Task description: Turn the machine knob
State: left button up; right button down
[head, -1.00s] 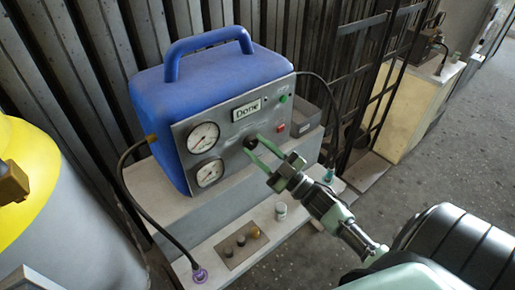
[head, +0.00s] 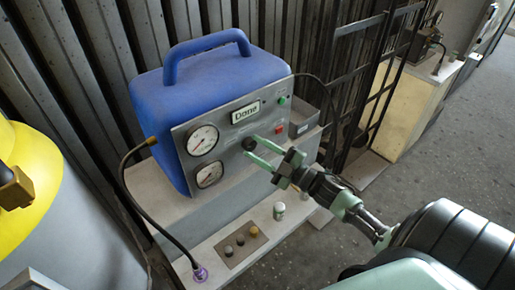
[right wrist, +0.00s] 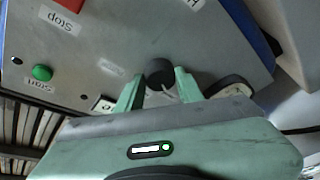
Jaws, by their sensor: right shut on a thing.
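The machine is a blue box (head: 215,85) with a handle on top and a grey front panel (head: 215,165). Its black round knob (head: 249,143) sits near the middle of that panel, right of two dial gauges. My right gripper (head: 262,149) reaches the knob from the lower right, its green fingers on either side of it. In the right wrist view the knob (right wrist: 159,73) shows between the fingertips of the gripper (right wrist: 158,80), shut on it. A small display (head: 245,113) above the knob reads "Done". My left gripper is not in view.
A green button (head: 282,100) and a red button (head: 279,128) sit on the panel's right side. A dark cable runs down the left to a purple connector (head: 200,273). A small jar (head: 279,211) and a plate with several small knobs (head: 239,244) are on the ledge below.

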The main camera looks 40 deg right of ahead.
jog(key=shift+f, duration=0.1)
jog(key=c, duration=0.9)
grip_release()
jog(key=shift+s, duration=0.1)
jog(key=b+v, duration=0.1)
jog(key=v, duration=0.6)
jog(key=shift+s+d+b, duration=0.1)
jog(key=shift+s+b, duration=0.2)
jog(key=shift+b, duration=0.05)
jog(key=shift+f, duration=0.1)
